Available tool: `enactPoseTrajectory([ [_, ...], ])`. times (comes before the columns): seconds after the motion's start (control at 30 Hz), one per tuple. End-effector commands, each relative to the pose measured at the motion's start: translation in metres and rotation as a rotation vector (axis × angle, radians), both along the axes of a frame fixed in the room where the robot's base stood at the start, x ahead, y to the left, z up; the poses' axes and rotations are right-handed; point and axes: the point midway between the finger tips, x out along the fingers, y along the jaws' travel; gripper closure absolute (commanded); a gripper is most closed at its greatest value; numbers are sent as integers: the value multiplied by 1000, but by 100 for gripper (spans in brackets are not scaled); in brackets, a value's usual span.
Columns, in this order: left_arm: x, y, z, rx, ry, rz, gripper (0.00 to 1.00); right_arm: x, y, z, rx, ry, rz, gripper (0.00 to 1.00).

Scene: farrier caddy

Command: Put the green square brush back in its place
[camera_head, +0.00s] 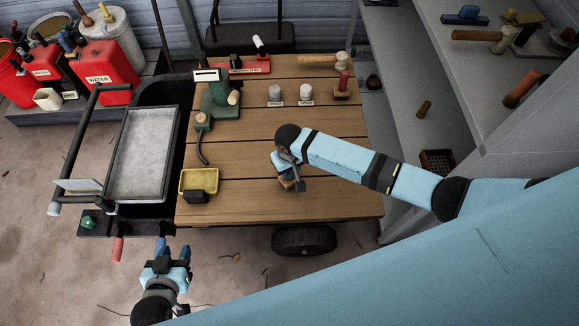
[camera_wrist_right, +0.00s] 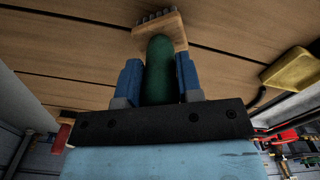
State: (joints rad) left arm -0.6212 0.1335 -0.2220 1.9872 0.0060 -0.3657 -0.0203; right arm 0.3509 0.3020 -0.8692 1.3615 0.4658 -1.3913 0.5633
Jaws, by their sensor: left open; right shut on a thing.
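The green square brush has a rounded green handle (camera_wrist_right: 160,72) and a pale wooden block with dark bristles (camera_wrist_right: 160,28) in the right wrist view. My right gripper (camera_wrist_right: 159,78) is shut on the handle, one blue finger on each side. In the head view my right gripper (camera_head: 289,182) is over the front middle of the wooden cart top (camera_head: 240,205), and the brush is mostly hidden beneath it. I cannot tell whether the brush touches the planks. My left gripper (camera_head: 172,247) is open and empty, in front of the cart's left front corner.
A yellow tray (camera_head: 199,181) stands left of my right gripper. A green device (camera_head: 218,95), two small jars and a red-topped item (camera_head: 344,82) stand further back. A dark strip at front left bears a green ball (camera_head: 88,222) and a red handle (camera_head: 118,248). The planks around my right gripper are clear.

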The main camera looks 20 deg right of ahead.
Motion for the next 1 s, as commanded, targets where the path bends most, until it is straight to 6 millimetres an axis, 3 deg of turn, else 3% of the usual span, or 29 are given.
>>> enactPoseTrajectory([
  [0.63,0,0,-4,0,-1,0,57,0,0,-10,1,-1,0,100],
  [0.67,0,0,-4,0,-1,0,57,0,0,-9,1,-1,0,60],
  [0.77,0,0,-4,0,-1,0,57,0,0,-9,1,-1,0,37],
  [1.0,0,0,-4,0,-1,1,57,0,0,-10,0,0,0,37],
])
